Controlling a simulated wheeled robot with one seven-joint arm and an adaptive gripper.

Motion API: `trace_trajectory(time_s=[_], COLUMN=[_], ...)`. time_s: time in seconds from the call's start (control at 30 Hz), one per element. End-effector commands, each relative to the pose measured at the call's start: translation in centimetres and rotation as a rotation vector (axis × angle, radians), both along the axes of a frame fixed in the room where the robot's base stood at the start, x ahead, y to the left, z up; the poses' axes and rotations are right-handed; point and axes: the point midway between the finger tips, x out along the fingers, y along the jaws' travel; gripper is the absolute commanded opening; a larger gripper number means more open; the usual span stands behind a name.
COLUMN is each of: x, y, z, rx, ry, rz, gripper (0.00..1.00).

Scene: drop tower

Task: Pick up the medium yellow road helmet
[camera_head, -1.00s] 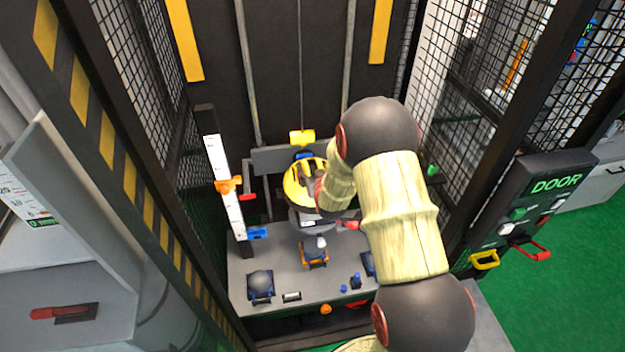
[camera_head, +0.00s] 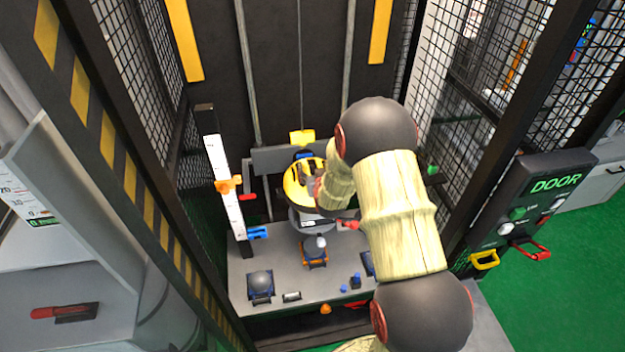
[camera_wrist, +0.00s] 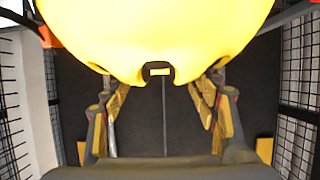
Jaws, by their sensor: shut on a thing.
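The yellow helmet (camera_head: 293,192) is in the middle of the drop tower, at the carriage above the grey base plate. In the wrist view the helmet (camera_wrist: 155,35) fills the top, smooth and bright, with a small notch at its lower edge. My gripper (camera_wrist: 160,90) has one finger on each side of that notch and is shut on the helmet's edge. In the head view my arm comes in from the right, and my wrist covers the helmet's right side. I cannot tell whether the helmet still rests on what is under it.
Black mesh walls stand close on both sides. A white scale (camera_head: 226,190) with an orange slider is to the left. Below are a grey headform on an orange-blue stand (camera_head: 314,252) and a dark dome-topped block (camera_head: 260,286). A DOOR panel (camera_head: 540,195) is at right.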

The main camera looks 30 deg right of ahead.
Motion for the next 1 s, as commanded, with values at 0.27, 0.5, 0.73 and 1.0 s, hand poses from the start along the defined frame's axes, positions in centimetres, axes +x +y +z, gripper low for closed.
trace_trajectory(time_s=[0.27,0.5,0.73,1.0], x=[0.0,0.0,0.1,0.1], y=[0.0,0.0,0.0,0.0], z=[-0.1,0.1,1.7,7.0], rx=[0.000,0.000,-0.002,-0.002], ry=[0.001,-0.001,-0.005,-0.007], rz=[0.000,0.000,0.000,0.000], gripper=[0.10,0.05,0.05,0.05])
